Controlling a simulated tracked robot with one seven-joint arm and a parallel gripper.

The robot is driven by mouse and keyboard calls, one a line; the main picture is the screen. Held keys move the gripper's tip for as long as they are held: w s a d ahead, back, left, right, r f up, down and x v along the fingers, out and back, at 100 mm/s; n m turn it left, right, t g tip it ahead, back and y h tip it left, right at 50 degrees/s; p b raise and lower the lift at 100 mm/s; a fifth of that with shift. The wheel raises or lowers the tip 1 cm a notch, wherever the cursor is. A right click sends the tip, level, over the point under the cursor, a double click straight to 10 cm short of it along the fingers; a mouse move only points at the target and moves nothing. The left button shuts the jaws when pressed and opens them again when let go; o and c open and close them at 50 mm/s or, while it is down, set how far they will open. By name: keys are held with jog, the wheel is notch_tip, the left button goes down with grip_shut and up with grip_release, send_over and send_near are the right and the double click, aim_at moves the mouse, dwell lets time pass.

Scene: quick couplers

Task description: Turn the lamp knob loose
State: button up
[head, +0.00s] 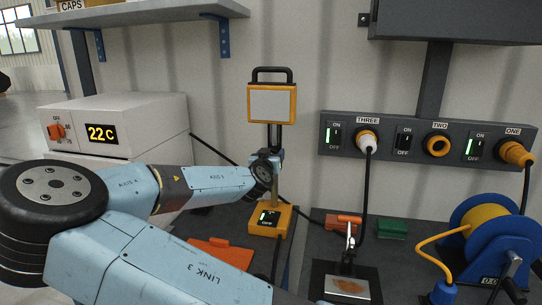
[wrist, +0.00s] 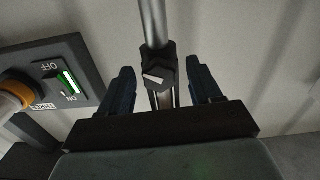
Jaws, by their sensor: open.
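The work lamp (head: 272,104) has a yellow-framed pale panel on an upright pole. Its yellow base (head: 270,221) carries a switch with a green light. My gripper (head: 266,165) is at the pole between panel and base, and hides part of it. In the wrist view, the dark lamp knob (wrist: 158,78) with a pale mark sits on the pole, where a grey tube (wrist: 153,22) meets a darker section. My gripper (wrist: 161,70) is open, with one dark finger on each side of the knob. Gaps show between fingers and knob.
A wall socket panel (head: 382,155) holds plugs and switches; part of it shows in the wrist view (wrist: 45,68). A blue cable reel (head: 453,228) stands right. A white box (head: 150,108) reading 22C stands left. Orange and green blocks lie on the bench.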

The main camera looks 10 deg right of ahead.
jog(key=shift+c, duration=0.3)
jog(key=c, duration=1)
jog(key=shift+n, duration=0.7)
jog(key=o, duration=1.1)
jog(key=shift+c, duration=0.2)
jog(key=v, duration=1.4)
jog(key=shift+w+f, duration=0.1)
